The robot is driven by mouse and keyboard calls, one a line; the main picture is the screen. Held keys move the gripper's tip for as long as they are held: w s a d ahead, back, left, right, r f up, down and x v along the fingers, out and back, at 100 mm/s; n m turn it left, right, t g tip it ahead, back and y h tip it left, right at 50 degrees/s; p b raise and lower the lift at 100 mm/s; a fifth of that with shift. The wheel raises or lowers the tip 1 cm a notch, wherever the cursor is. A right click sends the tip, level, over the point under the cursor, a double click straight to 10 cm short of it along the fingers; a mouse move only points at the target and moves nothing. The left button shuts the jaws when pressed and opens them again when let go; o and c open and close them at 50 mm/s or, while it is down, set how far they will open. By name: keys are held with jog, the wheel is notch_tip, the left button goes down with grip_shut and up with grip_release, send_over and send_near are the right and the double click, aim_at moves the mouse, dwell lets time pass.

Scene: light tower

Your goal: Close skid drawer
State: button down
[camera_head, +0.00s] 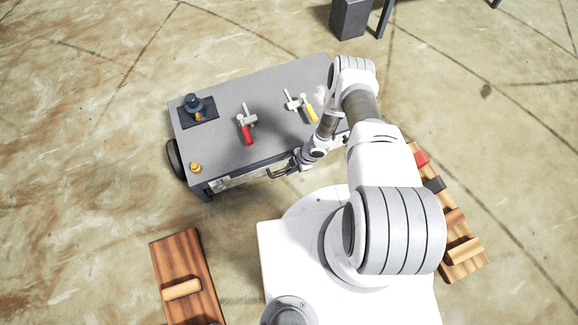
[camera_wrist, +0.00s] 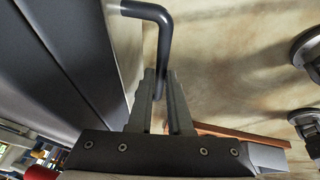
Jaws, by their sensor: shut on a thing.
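The skid (camera_head: 220,140) is a grey flat-topped unit in the head view, with its front side facing me. A dark bar handle (camera_head: 279,174) sticks out from the drawer front (camera_head: 236,180), which is partly hidden by the tabletop edge and my arm. In the wrist view the bent dark handle (camera_wrist: 152,12) comes from the dark panel at left and passes between the fingers. My gripper (camera_wrist: 160,80) is shut on this handle; it also shows in the head view (camera_head: 291,168). I cannot tell how far out the drawer is.
On the skid top are a red-handled clamp (camera_head: 246,130), a yellow-handled clamp (camera_head: 308,110), a dark fixture (camera_head: 195,107) and a yellow knob (camera_head: 195,168). Wooden boards lie on the floor at lower left (camera_head: 185,255) and right (camera_head: 440,220). Floor left of the skid is clear.

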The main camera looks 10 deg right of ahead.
jog(key=shift+w, duration=0.4)
jog(key=c, duration=1)
grip_release()
jog(key=shift+c, duration=0.2)
jog(key=shift+o, duration=1)
jog(key=shift+s, duration=0.1)
jog(key=p+v, duration=0.6)
jog(key=v, duration=1.1)
jog(key=shift+r, duration=0.3)
